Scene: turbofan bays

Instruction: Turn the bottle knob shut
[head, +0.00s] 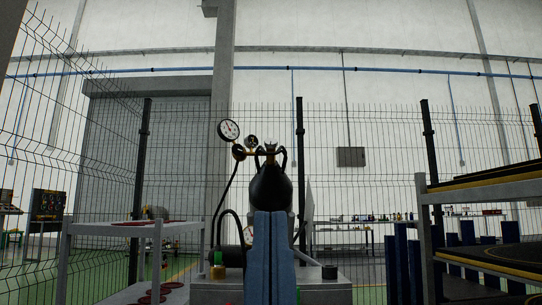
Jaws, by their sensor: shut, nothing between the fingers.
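A black bottle (270,188) stands upright near the middle of the head view. Its knob (271,147) is small and pale at the top, between two dark curved guards. I cannot tell how far the knob is turned.
A grey bench (325,290) with hoses, a gauge and small fittings lies around the bottle's base. A grey rack (105,228) with red discs stands left. Dark-topped shelves with yellow edges (490,182) stand right. A wire fence runs behind; the air above the bottle is free.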

